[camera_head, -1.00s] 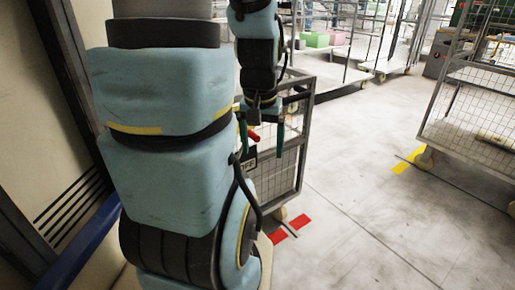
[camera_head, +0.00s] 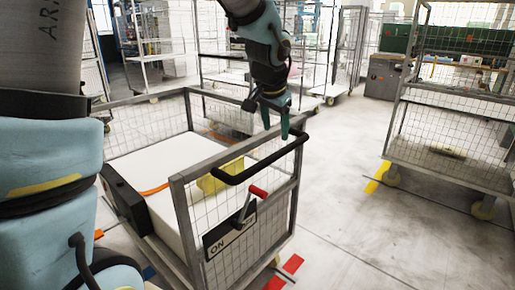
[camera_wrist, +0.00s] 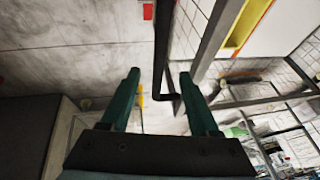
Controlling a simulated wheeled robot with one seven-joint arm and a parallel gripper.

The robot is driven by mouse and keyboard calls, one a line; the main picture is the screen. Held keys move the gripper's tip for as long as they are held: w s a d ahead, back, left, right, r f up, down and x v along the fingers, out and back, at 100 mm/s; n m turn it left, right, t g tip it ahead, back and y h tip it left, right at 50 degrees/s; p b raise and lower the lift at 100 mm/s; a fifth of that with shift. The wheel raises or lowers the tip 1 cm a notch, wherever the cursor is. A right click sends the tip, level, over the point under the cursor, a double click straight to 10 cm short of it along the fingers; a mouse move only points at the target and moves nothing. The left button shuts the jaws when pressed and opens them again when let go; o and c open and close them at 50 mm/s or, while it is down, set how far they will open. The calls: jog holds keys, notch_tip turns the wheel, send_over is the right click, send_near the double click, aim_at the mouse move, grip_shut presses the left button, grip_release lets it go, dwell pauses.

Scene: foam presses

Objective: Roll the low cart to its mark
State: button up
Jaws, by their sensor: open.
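The low cart (camera_head: 180,205) is a grey mesh-sided frame, upright in the middle of the head view. Its black push handle (camera_head: 232,178) runs along the near end, above a red-tipped lever (camera_head: 258,191) and an ON sign (camera_head: 217,246). My gripper (camera_head: 277,122) is open, pointing down just above the handle's right end. In the wrist view the black handle bar (camera_wrist: 162,40) runs between my open fingers (camera_wrist: 159,76); contact cannot be told. Red floor tape (camera_head: 292,264) lies by the cart's near right wheel.
The cart holds a large white block (camera_head: 145,165) and a yellow bin (camera_head: 222,175). A taller mesh cart (camera_head: 445,170) stands at right, with yellow tape (camera_head: 376,180) by its wheel. More carts stand behind. Floor (camera_head: 345,215) between the carts is clear.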

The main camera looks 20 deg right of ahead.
aim_at(277, 152)
jog(key=x, duration=1)
jog(key=shift+f+p, duration=0.1)
jog(key=shift+p, duration=0.2)
grip_shut()
dwell(1.0)
